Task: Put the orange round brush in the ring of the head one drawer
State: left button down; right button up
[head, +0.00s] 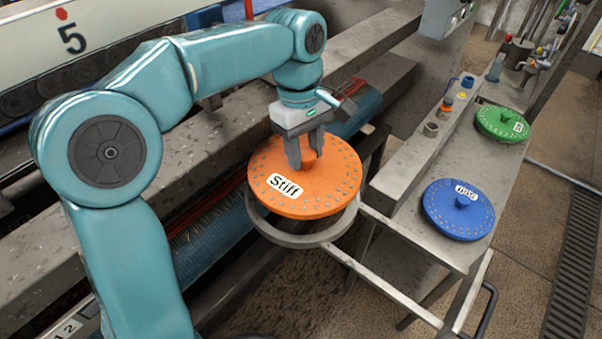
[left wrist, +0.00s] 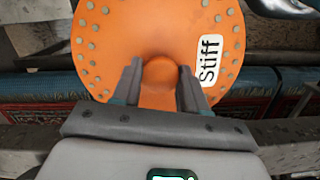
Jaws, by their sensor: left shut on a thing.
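The orange round brush (head: 330,190), labelled "Stiff", is a disc with a knob in its middle. My left gripper (head: 305,160) comes down on it from above and is shut on the knob. The brush also fills the upper part of the left wrist view (left wrist: 110,45), with the fingers (left wrist: 158,85) on both sides of the knob. The grey ring (head: 300,238) of the drawer is under the brush. The brush covers most of the ring's opening, and I cannot tell whether the two touch. My right gripper is not in view.
A blue brush (head: 445,215) and a green brush (head: 490,122) lie on the metal bench (head: 425,255) at the right. Small fittings stand along its back ledge. A blue roller with a rug (head: 215,240) lies behind the ring.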

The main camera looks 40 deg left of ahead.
aim_at(302, 175)
pick_arm(q)
jog(key=shift+s+a+f, duration=0.15)
jog(key=shift+a, duration=0.25)
jog(key=shift+f, duration=0.9)
jog(key=shift+d+f, duration=0.1)
jog(key=shift+f, duration=2.35)
jog(key=shift+f+b, duration=0.2)
jog(key=shift+b, duration=0.15)
jog(key=c, duration=0.9)
grip_release()
jog(key=shift+f, duration=0.1)
jog(key=o, duration=0.3)
